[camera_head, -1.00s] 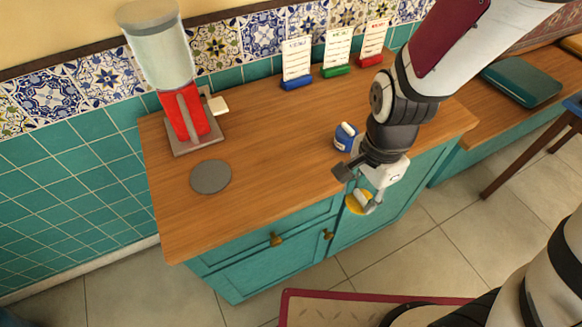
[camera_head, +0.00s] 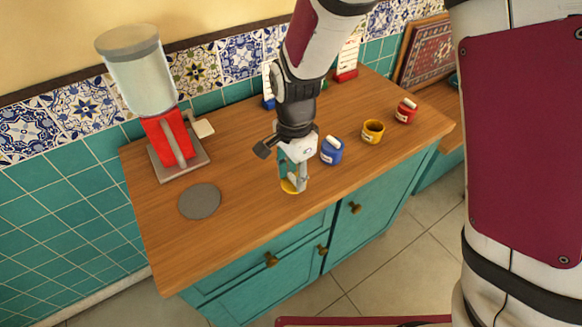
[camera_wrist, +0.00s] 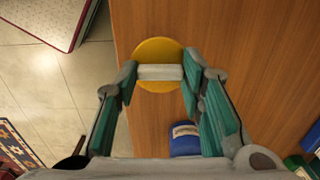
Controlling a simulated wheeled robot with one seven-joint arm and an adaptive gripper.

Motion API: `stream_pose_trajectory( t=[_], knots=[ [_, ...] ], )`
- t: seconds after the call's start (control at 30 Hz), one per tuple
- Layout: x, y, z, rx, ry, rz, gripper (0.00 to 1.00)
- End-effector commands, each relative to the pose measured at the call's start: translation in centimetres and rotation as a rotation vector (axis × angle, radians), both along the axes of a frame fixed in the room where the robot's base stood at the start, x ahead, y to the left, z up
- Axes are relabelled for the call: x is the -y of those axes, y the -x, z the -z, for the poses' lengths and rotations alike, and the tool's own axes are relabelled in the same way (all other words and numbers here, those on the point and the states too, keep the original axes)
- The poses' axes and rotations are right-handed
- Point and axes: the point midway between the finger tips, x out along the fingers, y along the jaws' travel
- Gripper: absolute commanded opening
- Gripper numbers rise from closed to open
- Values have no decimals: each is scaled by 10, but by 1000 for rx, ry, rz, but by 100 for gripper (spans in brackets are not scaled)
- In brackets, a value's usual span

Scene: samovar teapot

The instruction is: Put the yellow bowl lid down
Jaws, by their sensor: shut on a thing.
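The yellow bowl lid (camera_wrist: 157,50) is a flat yellow disc with a pale bar handle. My gripper (camera_wrist: 160,73) is shut on that handle in the wrist view. In the head view the lid (camera_head: 291,186) shows partly below my gripper (camera_head: 294,176), over the front part of the wooden counter. I cannot tell whether the lid touches the wood. The yellow bowl (camera_head: 372,132) stands open on the counter, to the right of the blue bowl.
The blue bowl (camera_head: 332,151) with a white-handled lid is close to the right of my gripper. A red bowl (camera_head: 405,111), a grey disc (camera_head: 200,201) and a red dispenser (camera_head: 168,138) stand on the counter (camera_head: 240,225). Menu cards stand at the back.

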Motion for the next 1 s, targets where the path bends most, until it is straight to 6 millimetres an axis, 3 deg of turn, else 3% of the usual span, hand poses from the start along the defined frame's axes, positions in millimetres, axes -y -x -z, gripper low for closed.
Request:
stream_pose_trajectory(
  t=[0.2,0.5,0.83,0.87,0.9,0.93,1.0],
  knots=[
    [-8,-9,4,-1,1,1,15],
    [-7,-9,37,-2,1,1,15],
    [-8,-9,39,0,0,1,15],
    [-8,-9,39,0,0,1,38],
    [-8,-9,39,1,-1,1,47],
    [-8,-9,39,1,-1,1,54],
    [-8,-9,39,0,0,1,56]
  ],
)
